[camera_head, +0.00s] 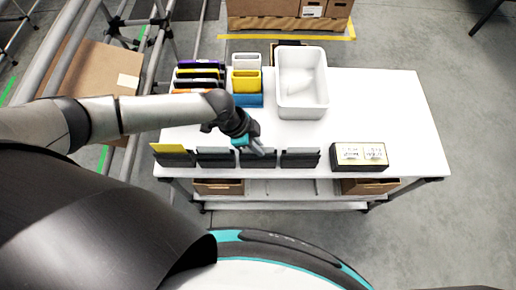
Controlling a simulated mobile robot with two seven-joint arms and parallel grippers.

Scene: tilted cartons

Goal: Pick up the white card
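A row of black holders (215,160) stands along the table's front edge. The left one has a yellow card (168,148) and the others show pale grey-white tops (213,150). A white card-like piece (246,61) stands at the back of a stack, behind yellow and blue pieces. I cannot tell which of the pale pieces is the white card. My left gripper (257,150) points down at the third holder from the left and partly covers it. Its fingers are too small to show whether they are open or hold anything. My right gripper is out of view.
The white table (400,115) carries an empty-looking white bin (302,85) at the back and a black box with white labels (359,156) at front right. Coloured upright pieces (200,76) stand at back left. The table's right side is clear. Cardboard boxes (290,8) stand behind.

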